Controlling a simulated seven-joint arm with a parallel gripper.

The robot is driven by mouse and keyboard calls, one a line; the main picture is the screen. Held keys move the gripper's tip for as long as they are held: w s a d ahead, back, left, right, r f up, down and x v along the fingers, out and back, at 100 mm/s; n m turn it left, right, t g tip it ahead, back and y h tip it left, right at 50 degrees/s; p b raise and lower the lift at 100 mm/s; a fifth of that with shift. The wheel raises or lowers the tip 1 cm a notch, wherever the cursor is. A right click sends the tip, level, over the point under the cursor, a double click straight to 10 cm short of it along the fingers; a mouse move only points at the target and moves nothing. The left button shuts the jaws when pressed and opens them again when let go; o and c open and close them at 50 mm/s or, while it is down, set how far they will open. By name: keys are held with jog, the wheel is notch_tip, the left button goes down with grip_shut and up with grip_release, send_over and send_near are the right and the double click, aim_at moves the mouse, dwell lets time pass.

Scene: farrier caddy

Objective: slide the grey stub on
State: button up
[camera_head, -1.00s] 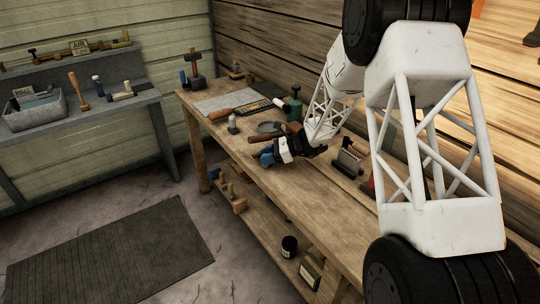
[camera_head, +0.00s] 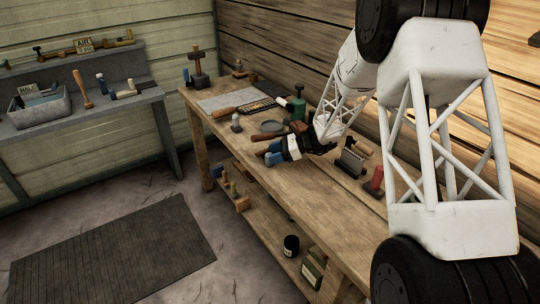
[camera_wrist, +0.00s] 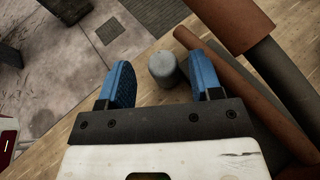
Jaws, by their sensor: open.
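The grey stub (camera_wrist: 163,68) is a short round cylinder, seen from above in the wrist view, beside the right blue finger. What looks like the same stub stands on the workbench (camera_head: 300,188) in the head view (camera_head: 236,123), ahead of the fingertips. My gripper (camera_head: 269,152) is open and empty, low over the bench, with two blue fingers (camera_wrist: 160,75). I cannot tell the exact gap to the stub or which part receives it.
Brown-handled tools (camera_wrist: 245,85) lie close on the right of the fingers in the wrist view. The front edge of the bench is close, with open floor beyond.

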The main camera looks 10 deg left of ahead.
jog(key=shift+v, duration=2.7)
jog(key=shift+s+d+r, duration=0.2)
jog(key=shift+s+r, duration=0.15)
jog(key=shift+r, duration=0.15)
jog(key=s+d+r+n+h, duration=0.2)
jog(key=s+d+r+n, duration=0.1)
jog(key=s+d+r, duration=0.3)
jog(key=s+d+r+n+t+h, duration=0.1)
jog(key=s+d+r+n+h, duration=0.15)
jog(key=s+r, duration=0.45)
jog(key=s+d+r+n+h, duration=0.25)
jog(key=s+d, duration=0.25)
jog(key=s, duration=0.4)
jog(key=s+d+r+n+t+h, duration=0.1)
jog(key=s+d, duration=0.3)
jog(key=s, duration=0.4)
jog(key=s+d+r+n+t+h, duration=0.1)
jog(key=s+d+r+n+h, duration=0.1)
jog(key=s, duration=0.7)
jog(key=s+d+r+n+t+h, duration=0.1)
jog(key=s+d+n+t+h, duration=0.1)
jog(key=s+d, duration=0.6)
jog(key=n+h, duration=0.1)
jog(key=n, duration=0.1)
jog(key=shift+s+d+r+n, duration=0.15)
jog(key=shift+s+d+n, duration=0.15)
jog(key=shift+s, duration=0.1)
